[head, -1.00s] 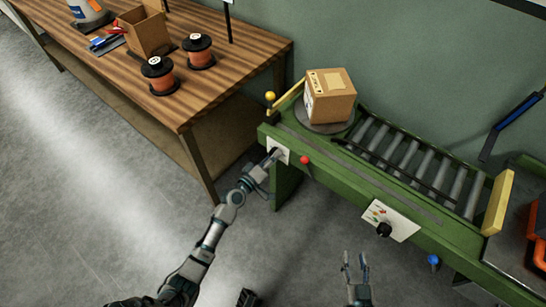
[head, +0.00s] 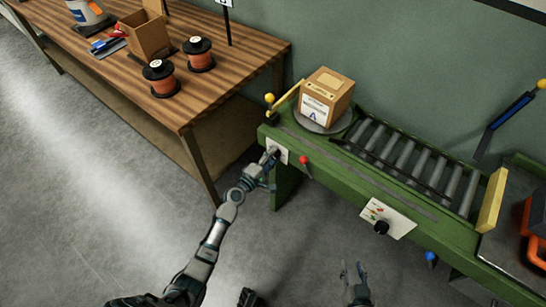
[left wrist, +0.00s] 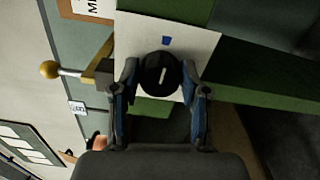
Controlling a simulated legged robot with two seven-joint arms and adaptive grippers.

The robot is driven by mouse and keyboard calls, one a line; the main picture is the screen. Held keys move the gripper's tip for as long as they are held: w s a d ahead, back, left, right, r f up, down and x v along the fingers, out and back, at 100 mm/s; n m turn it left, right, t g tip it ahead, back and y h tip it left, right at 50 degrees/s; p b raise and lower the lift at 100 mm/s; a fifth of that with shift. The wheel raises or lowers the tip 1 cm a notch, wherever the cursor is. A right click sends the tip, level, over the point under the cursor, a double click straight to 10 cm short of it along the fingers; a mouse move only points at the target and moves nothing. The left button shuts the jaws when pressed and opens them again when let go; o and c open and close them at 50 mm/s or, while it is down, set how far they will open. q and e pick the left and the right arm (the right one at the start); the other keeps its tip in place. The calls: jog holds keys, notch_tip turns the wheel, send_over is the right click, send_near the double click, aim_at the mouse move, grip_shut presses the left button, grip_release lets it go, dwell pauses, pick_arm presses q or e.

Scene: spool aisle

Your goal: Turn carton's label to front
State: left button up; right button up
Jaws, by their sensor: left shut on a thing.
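The carton (head: 327,97) sits on a round grey turntable (head: 312,125) at the left end of the green conveyor. A white label (head: 315,107) with a blue mark shows on its face toward the conveyor's front left. My left gripper (head: 272,154) is at the white plate on the conveyor's front left. In the left wrist view its fingers (left wrist: 160,84) are shut around a black round knob (left wrist: 158,73) with a white line, on a white plate with a blue mark. My right gripper (head: 354,272) is low in the head view, empty, fingers apart, away from the conveyor.
Grey rollers (head: 410,158) run right of the turntable to a yellow end stop (head: 492,200). A red knob (head: 305,160) and a second control plate (head: 387,217) are on the front rail. A wooden table (head: 215,90) with copper spools stands left.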

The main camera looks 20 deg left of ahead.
pick_arm(q)
jog(key=shift+a+n, duration=0.3)
jog(key=o, duration=1)
jog(key=shift+f, duration=0.1)
jog(key=shift+o, duration=0.7)
jog(key=shift+w, duration=0.1)
jog(key=v, duration=1.2)
